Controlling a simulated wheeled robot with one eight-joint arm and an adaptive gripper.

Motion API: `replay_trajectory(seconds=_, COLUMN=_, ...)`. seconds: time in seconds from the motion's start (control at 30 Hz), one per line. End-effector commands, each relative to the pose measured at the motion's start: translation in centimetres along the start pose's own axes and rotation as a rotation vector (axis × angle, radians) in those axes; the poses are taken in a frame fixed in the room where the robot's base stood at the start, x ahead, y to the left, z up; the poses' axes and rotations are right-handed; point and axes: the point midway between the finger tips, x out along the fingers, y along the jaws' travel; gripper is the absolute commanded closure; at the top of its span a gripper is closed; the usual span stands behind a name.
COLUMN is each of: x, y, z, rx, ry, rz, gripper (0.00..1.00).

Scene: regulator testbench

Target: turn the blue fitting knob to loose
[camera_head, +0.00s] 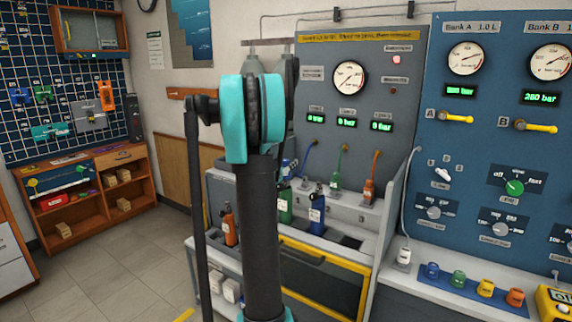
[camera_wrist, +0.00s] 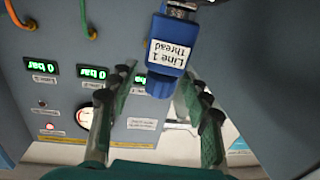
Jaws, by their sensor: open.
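The blue fitting knob (camera_wrist: 163,82), labelled "Line 1 Thread", hangs at the upper middle of the wrist view. The label appears upside down there. A metal connector shows at its upper end. My gripper (camera_wrist: 158,92) is open, with one finger on each side of the knob's lower end in the picture. A gap shows beside the knob, and I cannot tell whether either finger touches it. In the head view a blue fitting (camera_head: 290,169) shows beside my arm, partly hidden by it. My gripper is hidden behind my arm there.
Green (camera_head: 336,180) and orange (camera_head: 370,188) fittings stand to the right on the bench ledge. Bottles, including a blue one (camera_head: 317,214), stand below. The grey panel (camera_head: 395,130) with a gauge rises behind. A blue panel (camera_head: 490,60) stands at right.

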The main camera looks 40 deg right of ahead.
Motion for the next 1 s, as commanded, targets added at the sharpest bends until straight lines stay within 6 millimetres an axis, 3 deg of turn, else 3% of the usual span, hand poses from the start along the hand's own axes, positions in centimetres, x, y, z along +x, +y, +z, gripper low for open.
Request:
replay_trajectory(seconds=0.3, x=0.25, y=-0.02, z=0.01, rx=0.0, ry=0.0, rz=0.0, gripper=0.52)
replay_trajectory(seconds=0.7, x=0.23, y=-0.02, z=0.01, rx=0.0, ry=0.0, rz=0.0, gripper=1.0)
replay_trajectory(seconds=1.0, x=0.33, y=0.22, z=-0.01, rx=0.0, ry=0.0, rz=-0.078, gripper=1.0)
